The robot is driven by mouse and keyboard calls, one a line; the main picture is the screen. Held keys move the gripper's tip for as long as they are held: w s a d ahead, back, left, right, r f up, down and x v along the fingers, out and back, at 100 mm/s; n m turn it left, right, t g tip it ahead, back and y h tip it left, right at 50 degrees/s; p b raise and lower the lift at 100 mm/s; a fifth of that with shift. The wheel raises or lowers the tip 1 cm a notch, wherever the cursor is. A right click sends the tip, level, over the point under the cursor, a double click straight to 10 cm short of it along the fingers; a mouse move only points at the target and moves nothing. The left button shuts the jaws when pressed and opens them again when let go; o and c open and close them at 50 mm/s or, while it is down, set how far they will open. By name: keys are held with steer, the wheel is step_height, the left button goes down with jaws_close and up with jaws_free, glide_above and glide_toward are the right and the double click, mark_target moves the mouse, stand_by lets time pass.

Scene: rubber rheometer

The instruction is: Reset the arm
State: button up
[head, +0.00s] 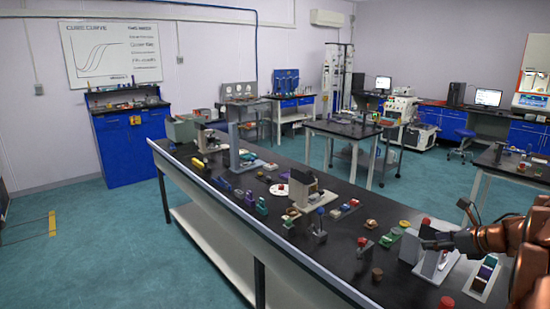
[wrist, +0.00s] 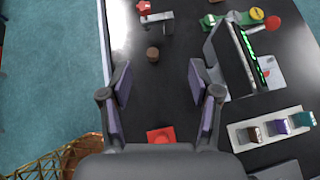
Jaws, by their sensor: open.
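My copper-coloured arm (head: 500,236) reaches in from the right edge of the head view, over the near end of the long black bench. My gripper (head: 436,241) is beside a grey upright device there, partly overlapping it in the picture. In the wrist view my gripper (wrist: 160,82) is open, its two purple-padded fingers wide apart. Nothing is between the fingertips except bare black bench top seen below. A red piece (wrist: 160,135) lies on the bench, seen low between the fingers. A brown cylinder (wrist: 152,54) stands beyond the fingertips.
The grey device with green lights (wrist: 246,44) stands right of the fingers. A pale rack (wrist: 242,138) with several coloured blocks lies at the lower right. A small grey stand with a red top (wrist: 144,7) is farther out.

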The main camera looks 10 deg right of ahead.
steer(key=w+r+m+t+h+b, duration=0.2)
steer(key=w+r+m+h+b, duration=0.15)
steer(key=r+m+h, duration=1.05)
steer(key=s+a+f+m+g+y+b, duration=0.1)
steer(key=s+a+f+m+g+y, duration=0.2)
steer(key=s+a+f+m, duration=0.5)
steer(key=s+a+f+m+g+y+b, duration=0.1)
steer(key=s+a+f+m+g+y, duration=0.2)
steer(key=s+a, duration=1.1)
steer(key=s+a+f+m+g+y+b, duration=0.2)
steer(key=s+a+f+m+g, duration=0.6)
steer(key=s, duration=1.1)
steer(key=a+f+m+y, duration=0.1)
steer(key=a+f+m, duration=0.2)
steer(key=f+m, duration=0.3)
steer(key=shift+a+f+m+y, duration=0.25)
steer(key=shift+m+y, duration=0.15)
steer(key=shift+m, duration=0.4)
